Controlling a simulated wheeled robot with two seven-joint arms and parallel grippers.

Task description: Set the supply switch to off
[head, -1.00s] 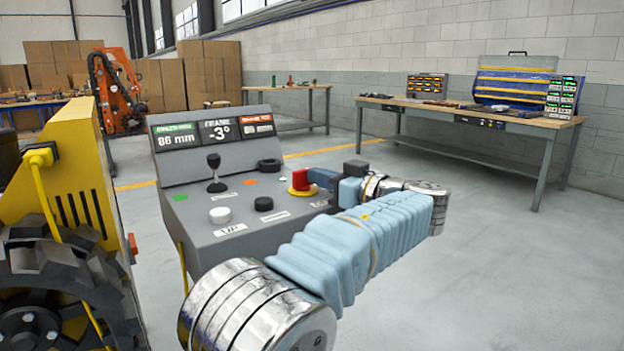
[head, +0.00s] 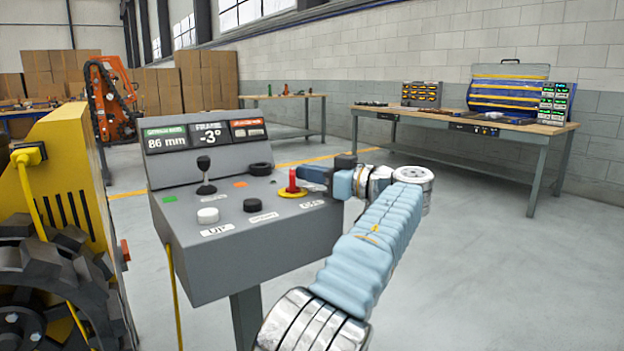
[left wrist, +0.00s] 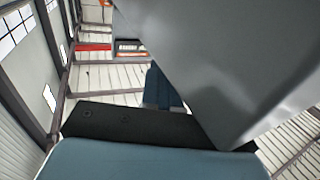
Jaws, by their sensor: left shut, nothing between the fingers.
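The red switch handle (head: 292,181) stands on a round yellow base on the right part of the grey control console (head: 225,268). A small white label lies in front of it, too small to read. My left gripper (head: 304,173) reaches in from the right, low over the console top. It is shut and empty, with its blue fingertips close beside the handle; whether they touch it I cannot tell. In the left wrist view the grey console (left wrist: 235,60) fills the upper right, and the switch does not show. My right gripper is not in view.
The console also carries a black joystick (head: 205,177), a white button (head: 208,215), black knobs (head: 252,205) and a display panel (head: 205,137). A yellow machine with a big tyre (head: 60,285) stands at left. A workbench (head: 470,122) is at back right. The floor at right is clear.

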